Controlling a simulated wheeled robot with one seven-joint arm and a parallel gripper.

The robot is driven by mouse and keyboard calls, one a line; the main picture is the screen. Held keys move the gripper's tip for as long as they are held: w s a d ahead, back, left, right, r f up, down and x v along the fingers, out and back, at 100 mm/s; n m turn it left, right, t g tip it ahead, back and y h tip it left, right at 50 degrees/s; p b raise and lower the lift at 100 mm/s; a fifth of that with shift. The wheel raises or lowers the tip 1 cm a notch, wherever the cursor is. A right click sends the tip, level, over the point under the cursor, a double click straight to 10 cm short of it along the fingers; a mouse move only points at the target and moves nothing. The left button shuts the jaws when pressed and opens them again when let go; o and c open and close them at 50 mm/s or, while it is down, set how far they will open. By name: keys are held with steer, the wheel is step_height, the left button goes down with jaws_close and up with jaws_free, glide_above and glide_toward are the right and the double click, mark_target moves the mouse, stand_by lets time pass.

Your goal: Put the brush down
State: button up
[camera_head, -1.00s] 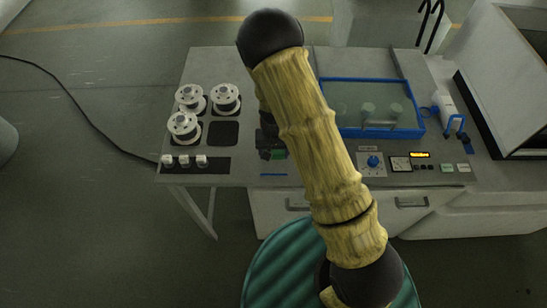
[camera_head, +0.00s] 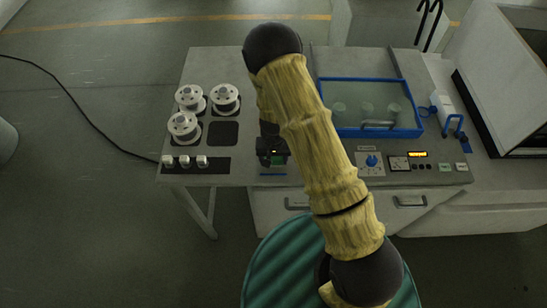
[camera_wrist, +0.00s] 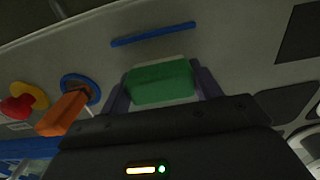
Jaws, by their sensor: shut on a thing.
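The brush (camera_wrist: 160,84) shows as a green block with a pale strip along its far edge. My gripper (camera_wrist: 164,80) is shut on it, one finger at each side. In the head view the brush (camera_head: 279,160) is a small green patch under my dark gripper (camera_head: 271,150), partly hidden by my arm. It is over the front of the grey bench (camera_head: 240,174), just behind a thin blue strip (camera_head: 273,174). The blue strip also shows in the wrist view (camera_wrist: 153,34), apart from the brush. I cannot tell whether the brush touches the bench.
White spools (camera_head: 184,127) and a dark empty pad (camera_head: 223,133) are left of my gripper. A blue-rimmed tank (camera_head: 372,134) and a control panel (camera_head: 400,165) are to the right. An orange handle (camera_wrist: 62,113) and a red knob (camera_wrist: 18,106) are near my gripper.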

steer(key=shift+f, duration=0.2)
steer(key=o, duration=0.9)
steer(key=shift+s+a+r, duration=0.1)
steer(key=shift+a, duration=0.05)
steer(key=shift+d, duration=0.2)
steer(key=shift+r, duration=0.2)
step_height(320, 180, up, 12)
steer(key=shift+f+b, duration=0.1)
steer(key=shift+b, duration=1)
